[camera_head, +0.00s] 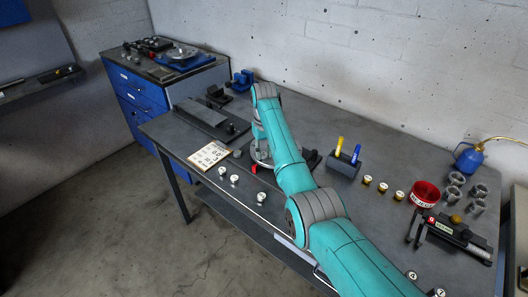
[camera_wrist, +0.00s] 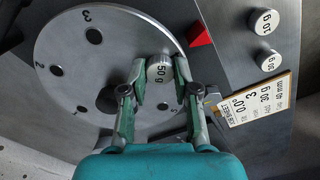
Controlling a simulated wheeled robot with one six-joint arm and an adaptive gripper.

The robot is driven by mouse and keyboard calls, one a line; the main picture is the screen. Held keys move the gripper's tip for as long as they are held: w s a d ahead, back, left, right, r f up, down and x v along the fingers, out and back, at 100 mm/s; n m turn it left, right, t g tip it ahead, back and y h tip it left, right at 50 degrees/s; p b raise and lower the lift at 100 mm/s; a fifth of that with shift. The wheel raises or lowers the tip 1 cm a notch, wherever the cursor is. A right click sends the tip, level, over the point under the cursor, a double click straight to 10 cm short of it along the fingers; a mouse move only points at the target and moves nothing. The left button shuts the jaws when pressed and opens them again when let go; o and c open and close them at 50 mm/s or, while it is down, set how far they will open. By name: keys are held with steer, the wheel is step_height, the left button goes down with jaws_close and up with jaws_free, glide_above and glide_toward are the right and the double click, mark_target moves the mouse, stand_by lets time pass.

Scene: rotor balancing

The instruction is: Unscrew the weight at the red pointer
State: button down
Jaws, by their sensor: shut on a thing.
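The grey rotor disc (camera_wrist: 70,60), with numbered holes, fills the left of the wrist view. A short silver weight (camera_wrist: 160,70) marked "50 g" sits at the disc, inward of its rim. The red pointer (camera_wrist: 200,33) is just outside the rim, up and right of this weight. My gripper (camera_wrist: 160,78) has its two fingers on either side of the weight and is shut on it. I cannot tell whether the weight is still seated in its hole. In the head view my arm hides most of the rotor and the gripper.
Two weights (camera_wrist: 263,21) (camera_wrist: 268,60) stand right of the disc; the head view shows several along the bench front (camera_head: 234,179). A printed card (camera_head: 210,154) lies beside them.

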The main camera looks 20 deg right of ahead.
steer(key=n, duration=0.6)
steer(key=shift+n, duration=0.4)
steer(key=n, duration=0.6)
steer(key=shift+n, duration=1.2)
steer(key=shift+r+n, duration=0.1)
steer(key=shift+n, duration=1.1)
steer(key=n, duration=1)
steer(key=shift+r, duration=1.1)
